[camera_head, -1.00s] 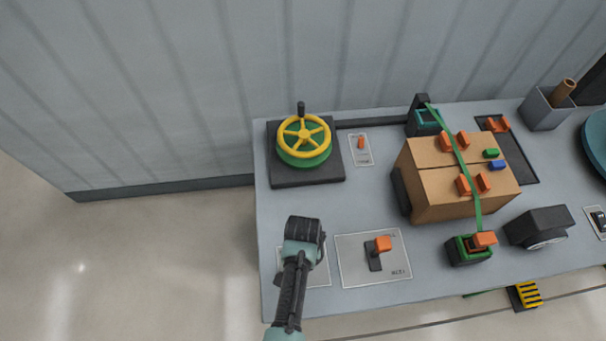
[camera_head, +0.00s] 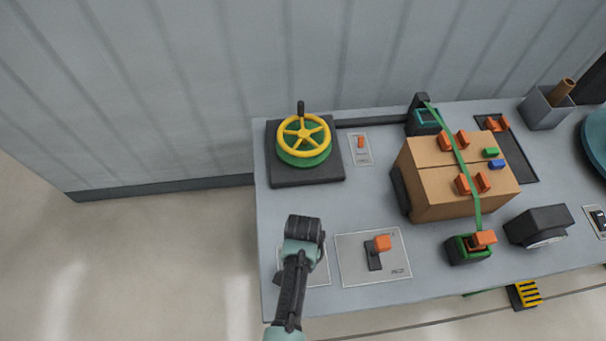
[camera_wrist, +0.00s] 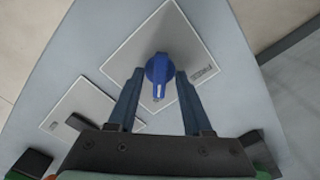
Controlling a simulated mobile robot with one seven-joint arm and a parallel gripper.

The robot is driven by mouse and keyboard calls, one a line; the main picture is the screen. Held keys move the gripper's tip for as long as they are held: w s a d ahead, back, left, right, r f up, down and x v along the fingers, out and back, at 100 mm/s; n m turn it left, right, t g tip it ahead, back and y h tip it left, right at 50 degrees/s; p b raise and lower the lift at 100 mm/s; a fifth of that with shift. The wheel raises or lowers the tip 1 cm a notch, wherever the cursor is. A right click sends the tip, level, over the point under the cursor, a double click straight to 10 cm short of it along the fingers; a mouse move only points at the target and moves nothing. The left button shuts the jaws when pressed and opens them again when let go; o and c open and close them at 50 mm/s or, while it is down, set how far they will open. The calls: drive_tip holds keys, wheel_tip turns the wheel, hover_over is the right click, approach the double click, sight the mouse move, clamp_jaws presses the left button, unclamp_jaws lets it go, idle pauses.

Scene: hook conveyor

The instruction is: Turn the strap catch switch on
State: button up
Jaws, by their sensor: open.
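In the wrist view a blue rotary knob (camera_wrist: 158,66) with a white mark sits on a pale square plate (camera_wrist: 125,58) near the table corner. My gripper (camera_wrist: 159,75) is open and empty, with one finger on each side of the knob. I cannot tell whether the fingers touch it. In the head view my arm hides the knob and covers most of its plate (camera_head: 321,270). A small orange switch (camera_head: 361,142) stands on a narrow plate beside the yellow handwheel. The plate lettering is too small to read surely, so I cannot tell which control is the strap catch switch.
An orange-tipped lever (camera_head: 382,243) stands just right of my arm. The yellow handwheel (camera_head: 304,135) is at the back left. A cardboard box (camera_head: 430,190) under a green strap (camera_head: 467,175) fills the right middle. Bare table (camera_head: 350,205) lies between them.

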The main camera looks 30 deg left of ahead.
wheel_tip(320, 180, up, 13)
drive_tip(key=shift+b, duration=0.45)
idle(0.6)
